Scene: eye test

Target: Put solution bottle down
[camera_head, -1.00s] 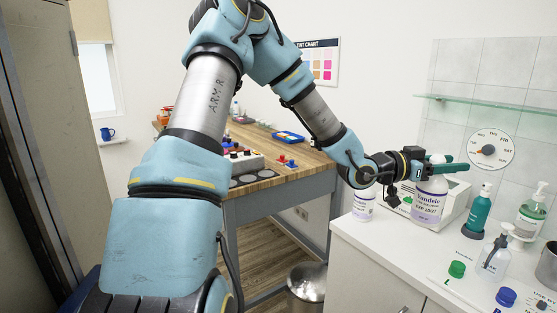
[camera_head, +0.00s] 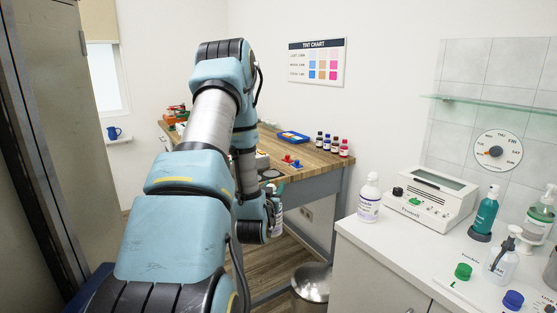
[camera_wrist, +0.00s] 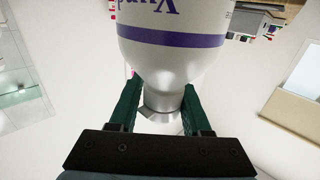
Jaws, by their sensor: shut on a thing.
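My gripper (camera_wrist: 160,88) has dark green fingers on both sides of the neck of a white solution bottle (camera_wrist: 172,52) with a purple band. It is shut on the bottle. Its lettering appears upside down in the wrist view. In the head view the held bottle (camera_head: 277,222) shows only in part beside my arm, in front of the wooden table's (camera_head: 314,160) near side. The bottle is in the air; my arm hides much of the gripper there. Another white bottle (camera_head: 368,200) with a similar label stands upright on the white counter's left end.
The white counter (camera_head: 395,252) also holds a white device (camera_head: 432,200), a teal bottle (camera_head: 485,214), a spray bottle (camera_head: 501,260), and green and blue caps. The table carries small dark bottles (camera_head: 335,146) and a blue tray (camera_head: 293,137). A metal bin (camera_head: 312,282) stands below.

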